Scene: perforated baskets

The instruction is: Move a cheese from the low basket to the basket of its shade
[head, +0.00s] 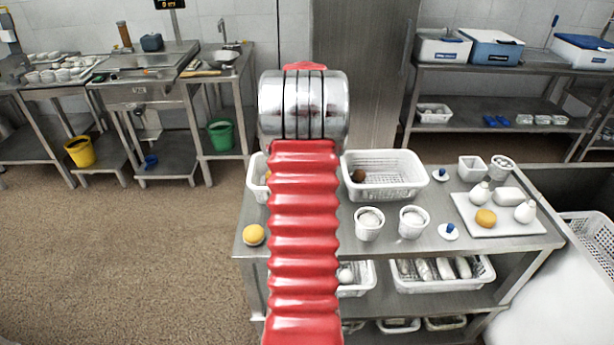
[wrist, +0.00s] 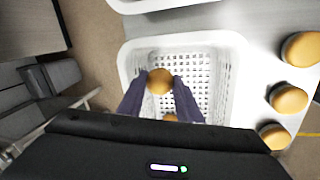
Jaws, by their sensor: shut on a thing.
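In the wrist view my gripper (wrist: 160,88) has its two dark fingers on either side of a tan-orange cheese (wrist: 160,80). The cheese is over or inside a white perforated basket (wrist: 222,75); its height is hard to tell. Another cheese (wrist: 170,117) shows partly behind the gripper body. In the head view my red arm hides the gripper. A white basket (head: 256,182) is partly hidden at the left of the arm. Another white basket (head: 412,187) stands at the right with a dark brown cheese (head: 358,175) in it.
Several loose cheeses (wrist: 289,99) lie right of the basket in the wrist view. A yellow cheese (head: 254,235) sits at the table's left edge. White cups (head: 369,232), a blue-knobbed item (head: 448,232) and a white board (head: 465,205) stand right of my arm.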

